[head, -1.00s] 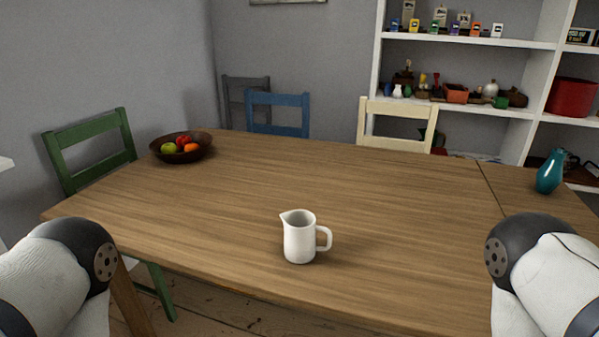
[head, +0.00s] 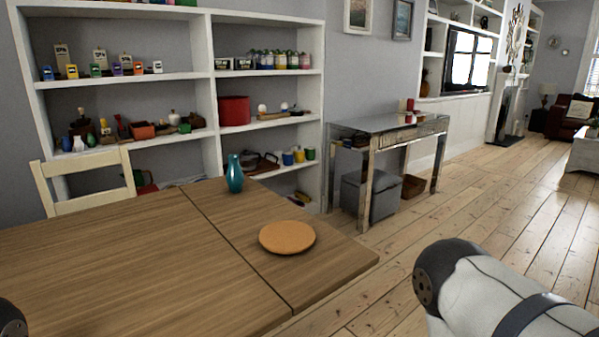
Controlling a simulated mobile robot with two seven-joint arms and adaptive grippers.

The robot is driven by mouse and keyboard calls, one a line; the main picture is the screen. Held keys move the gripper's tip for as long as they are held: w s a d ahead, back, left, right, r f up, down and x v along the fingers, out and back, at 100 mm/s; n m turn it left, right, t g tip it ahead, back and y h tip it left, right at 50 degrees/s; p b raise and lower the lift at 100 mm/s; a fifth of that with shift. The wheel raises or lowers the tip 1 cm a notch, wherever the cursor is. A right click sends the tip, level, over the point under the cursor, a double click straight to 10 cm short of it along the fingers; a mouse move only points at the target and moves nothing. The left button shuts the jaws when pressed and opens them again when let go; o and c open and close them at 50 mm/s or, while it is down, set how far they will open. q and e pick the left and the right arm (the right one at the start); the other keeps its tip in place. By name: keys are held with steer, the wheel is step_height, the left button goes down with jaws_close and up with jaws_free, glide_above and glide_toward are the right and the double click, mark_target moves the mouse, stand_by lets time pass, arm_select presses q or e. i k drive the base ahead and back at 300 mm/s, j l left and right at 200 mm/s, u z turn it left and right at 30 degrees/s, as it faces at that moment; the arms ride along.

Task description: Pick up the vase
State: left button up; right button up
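A teal vase (head: 235,174) stands upright on the far part of the wooden table (head: 130,257), close to its back edge and left of a round cork-coloured mat. Nothing touches the vase. Part of my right arm shows at the lower right, over the floor beyond the table's right end. Only a small bit of my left arm shows at the lower left edge. Neither gripper is in the picture.
The round mat (head: 287,237) lies flat near the table's right end. A cream chair (head: 84,182) stands behind the table. White shelves (head: 170,76) with small items line the wall. A mirrored side table (head: 388,128) stands right of them. Bare floorboards (head: 495,190) lie open on the right.

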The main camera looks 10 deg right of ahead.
mark_target(235, 178)
steer(key=i+l+z, duration=0.7)
steer(key=l+z, duration=0.2)
steer(key=i+l+z, duration=0.2)
steer(key=z, duration=0.15)
steer(key=i+l+z, duration=0.2)
steer(key=i+z, duration=0.2)
steer(key=i+l+z, duration=0.1)
steer(key=i+z, duration=0.25)
steer(key=i+j+u, duration=0.1)
steer(key=i+u, duration=0.55)
steer(key=u, duration=0.15)
steer(key=i+l+u, duration=0.1)
steer(key=i+u, duration=0.3)
steer(key=i+l+u, duration=0.2)
steer(key=u, duration=0.2)
steer(key=i+j+u, duration=0.15)
steer(key=i+u, duration=0.3)
steer(key=i+j+u, duration=0.1)
steer(key=i+u, duration=0.15)
steer(key=u, duration=0.2)
steer(key=i+l+u, duration=0.1)
steer(key=i+u, duration=0.25)
steer(key=u, duration=0.15)
steer(key=i+l+u, duration=0.2)
steer(key=i+u, duration=0.25)
steer(key=k, duration=0.1)
